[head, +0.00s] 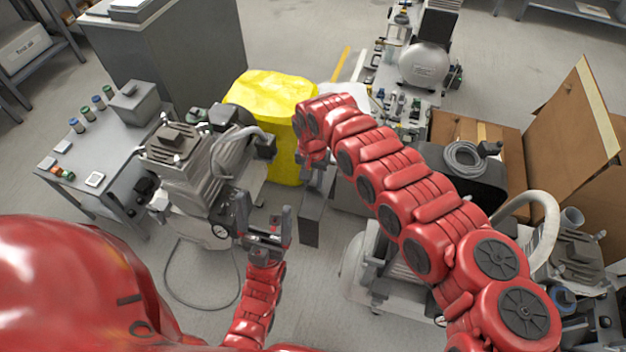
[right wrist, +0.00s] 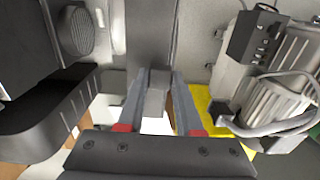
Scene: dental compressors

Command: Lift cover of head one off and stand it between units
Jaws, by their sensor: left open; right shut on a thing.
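My right gripper (head: 318,178) is shut on a dark grey slab-like piece (head: 311,220), apparently the cover, which hangs upright in the air. In the right wrist view, the fingers (right wrist: 156,115) close on a small grey block (right wrist: 156,92) on this piece. The left compressor unit (head: 180,170) has a finned head and stands left of the held piece. The right unit (head: 365,270) is partly hidden behind my right arm. My left gripper (head: 264,208) is open and empty, in front of the left unit. I cannot tell which head is head one.
A bright yellow covered bin (head: 272,95) stands behind the held piece. A grey side table (head: 85,175) is at left. Cardboard boxes (head: 570,125) and a black part with a coiled hose (head: 464,158) are at right. A cable loop (head: 200,305) lies on the floor.

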